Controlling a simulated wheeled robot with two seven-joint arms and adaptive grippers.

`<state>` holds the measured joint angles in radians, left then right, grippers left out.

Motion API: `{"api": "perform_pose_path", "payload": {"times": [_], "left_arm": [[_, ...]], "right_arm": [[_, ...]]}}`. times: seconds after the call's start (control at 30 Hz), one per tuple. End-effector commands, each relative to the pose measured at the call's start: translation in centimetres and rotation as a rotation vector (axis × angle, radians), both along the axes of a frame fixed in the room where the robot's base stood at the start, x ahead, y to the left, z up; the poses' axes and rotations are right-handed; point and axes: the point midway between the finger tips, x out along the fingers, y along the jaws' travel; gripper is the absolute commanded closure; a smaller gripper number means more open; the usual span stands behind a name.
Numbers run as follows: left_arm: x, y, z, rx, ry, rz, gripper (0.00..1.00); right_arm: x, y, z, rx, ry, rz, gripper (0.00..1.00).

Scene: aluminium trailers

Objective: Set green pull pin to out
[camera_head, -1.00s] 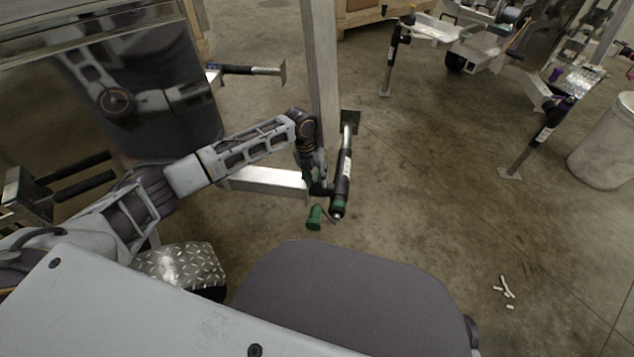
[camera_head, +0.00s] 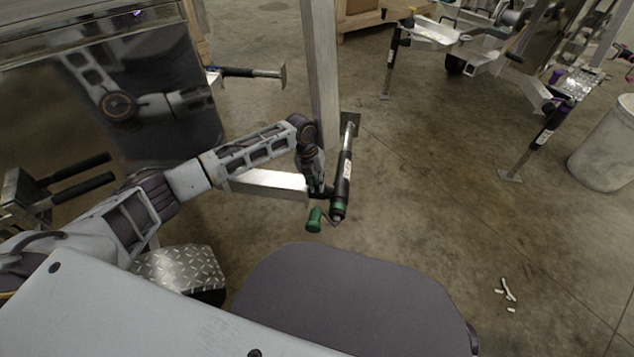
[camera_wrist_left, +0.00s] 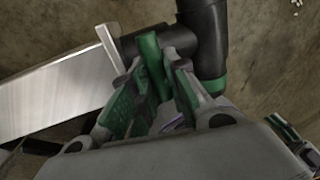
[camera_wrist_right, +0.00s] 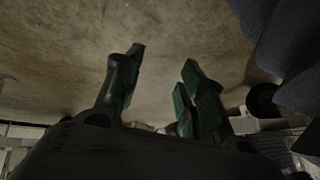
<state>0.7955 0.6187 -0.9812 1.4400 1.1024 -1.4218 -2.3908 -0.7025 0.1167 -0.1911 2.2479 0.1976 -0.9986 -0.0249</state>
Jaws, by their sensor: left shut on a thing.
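The green pull pin (camera_wrist_left: 150,52) shows in the left wrist view as a short green bar beside the black jack mount. My left gripper (camera_wrist_left: 156,78) has its green-padded fingers closed around it. In the head view my left gripper (camera_head: 319,190) reaches down to the joint between the aluminium beam (camera_head: 268,184) and the black jack tube (camera_head: 342,185); the pin is mostly hidden there. The jack's green crank grip (camera_head: 315,220) hangs just below. My right gripper (camera_wrist_right: 163,75) shows only in the right wrist view, with its fingers apart and nothing between them.
An upright aluminium post (camera_head: 322,75) stands right behind the left wrist. Another trailer with jacks (camera_head: 393,60) stands at the back right, near a pale bin (camera_head: 605,145). Small white pieces (camera_head: 507,290) lie on the floor. The floor to the right is mostly open.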

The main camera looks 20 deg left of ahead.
Motion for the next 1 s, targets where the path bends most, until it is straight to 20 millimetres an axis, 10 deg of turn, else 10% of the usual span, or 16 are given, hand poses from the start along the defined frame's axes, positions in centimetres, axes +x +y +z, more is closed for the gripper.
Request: {"api": "perform_pose_path", "payload": {"times": [0.3,1.0], "left_arm": [[0.0,-0.2,0.6,-0.005,-0.002,-0.003,1.0],[0.0,-0.4,3.9,-0.008,-0.003,-0.005,1.0]], "right_arm": [[-0.4,-0.2,0.4,-0.015,0.021,0.005,0.6],[-0.7,-2.1,8.5,-0.128,0.116,0.042,0.6]]}}
